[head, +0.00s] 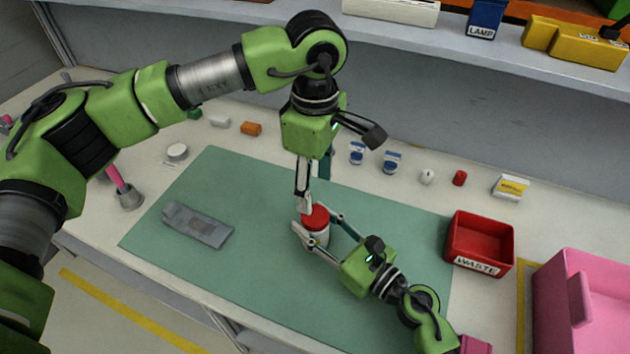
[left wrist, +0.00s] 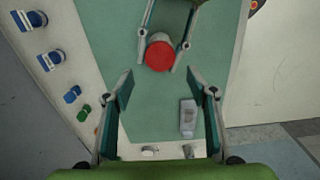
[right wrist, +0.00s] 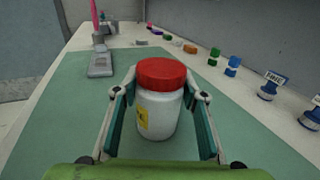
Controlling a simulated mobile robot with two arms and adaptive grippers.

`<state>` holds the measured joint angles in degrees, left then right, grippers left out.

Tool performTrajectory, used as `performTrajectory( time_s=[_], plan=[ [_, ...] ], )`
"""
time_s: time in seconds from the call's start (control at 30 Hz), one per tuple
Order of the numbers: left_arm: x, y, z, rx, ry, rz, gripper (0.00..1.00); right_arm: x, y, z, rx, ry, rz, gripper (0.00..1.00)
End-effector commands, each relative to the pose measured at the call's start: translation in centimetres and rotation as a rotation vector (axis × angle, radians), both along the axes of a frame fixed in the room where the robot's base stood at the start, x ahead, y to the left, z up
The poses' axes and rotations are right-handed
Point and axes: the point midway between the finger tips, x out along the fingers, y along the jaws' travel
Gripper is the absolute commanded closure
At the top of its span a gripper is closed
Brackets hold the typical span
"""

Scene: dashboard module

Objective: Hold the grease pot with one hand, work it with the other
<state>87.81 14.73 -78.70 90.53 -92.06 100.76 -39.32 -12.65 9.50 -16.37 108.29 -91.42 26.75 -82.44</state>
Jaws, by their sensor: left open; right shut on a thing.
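The grease pot (head: 316,220) is a white jar with a red lid and a yellow label. It stands upright on the green mat (head: 265,275). My right gripper (head: 323,232) is shut on the pot's body from the sides; the right wrist view shows the pot (right wrist: 159,112) between its fingers (right wrist: 160,115). My left gripper (head: 305,195) is open and points down, above and beside the lid. In the left wrist view, the red lid (left wrist: 160,54) lies beyond the open fingers (left wrist: 160,90), with nothing between them.
A grey flat device (head: 198,226) lies on the mat's left. A red WASTE bin (head: 480,240) and a pink crate (head: 590,310) stand at the right. Small caps and blue-topped items (head: 392,162) line the back. A shelf (head: 450,38) runs above them.

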Motion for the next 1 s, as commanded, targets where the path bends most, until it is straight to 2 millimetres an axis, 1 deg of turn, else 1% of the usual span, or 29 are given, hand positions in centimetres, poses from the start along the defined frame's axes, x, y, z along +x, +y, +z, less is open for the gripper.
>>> performTrajectory(
  time_s=[0.1, 0.2, 0.3, 0.47, 0.57, 0.8, 0.9, 1.0],
  plan=[
    [0.0, 0.0, 0.0, 0.0, 0.0, 0.185, 0.48, 0.0, 0.0, -0.1, -0.001, 0.001, 0.0, 1.0],
    [0.0, 0.0, 0.0, 0.0, 0.0, 0.305, 0.48, 0.0, 0.0, -0.1, -0.001, 0.001, 0.0, 1.0],
    [0.0, 0.0, 0.0, 0.0, 0.0, 0.383, 0.48, 0.0, 0.0, -0.1, -0.001, 0.001, 0.0, 1.0],
    [0.0, 0.0, -0.6, 0.001, 0.002, 0.432, 0.48, 0.0, 0.0, -0.1, -0.001, 0.001, 0.0, 1.0],
    [0.0, 0.0, -1.8, 0.002, 0.002, 0.435, 0.48, 0.0, 0.0, -0.1, -0.001, 0.001, 0.0, 1.0],
    [-0.1, 0.0, -5.6, 0.001, 0.003, 0.432, 0.48, 0.0, 0.0, -0.1, -0.001, 0.001, 0.0, 1.0],
    [-0.1, 0.0, -6.8, 0.0, 0.003, 0.432, 0.48, 0.0, 0.0, -0.1, -0.001, 0.001, 0.0, 1.0],
    [0.0, 0.0, -7.5, 0.0, 0.001, 0.432, 0.48, 0.0, 0.0, -0.1, -0.001, 0.001, 0.0, 1.0]
  ],
)
